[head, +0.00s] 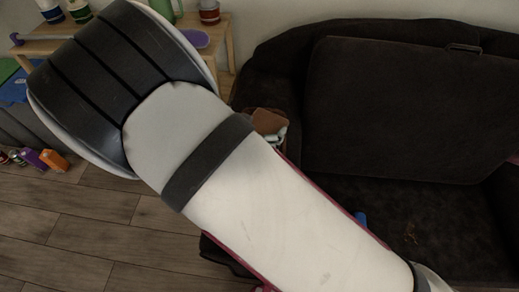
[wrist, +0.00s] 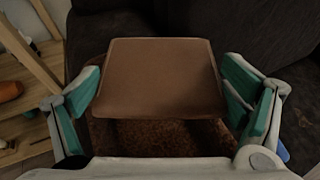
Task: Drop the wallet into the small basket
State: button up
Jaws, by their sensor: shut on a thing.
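The brown wallet (wrist: 160,68) fills the middle of the wrist view. The teal-padded fingers of my gripper (wrist: 161,88) are closed on its left and right sides. Below the wallet shows a rough, speckled brown surface (wrist: 165,138); it may be the small basket, but the wallet and gripper hide most of it. In the head view a brown patch of the wallet (head: 268,119) shows just past my arm, by the sofa's left arm. My arm covers most of the gripper there, and I cannot make out the basket clearly.
A dark sofa (head: 400,110) fills the right side. A small blue thing (head: 361,218) shows beside my arm. A wooden table (head: 222,40) with jars and a purple-headed tool (head: 194,38) stands upper left.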

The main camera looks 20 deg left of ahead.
jog(key=shift+f, duration=0.3)
jog(key=o, duration=0.9)
jog(key=v, duration=1.2)
jog(key=shift+a+f, duration=0.1)
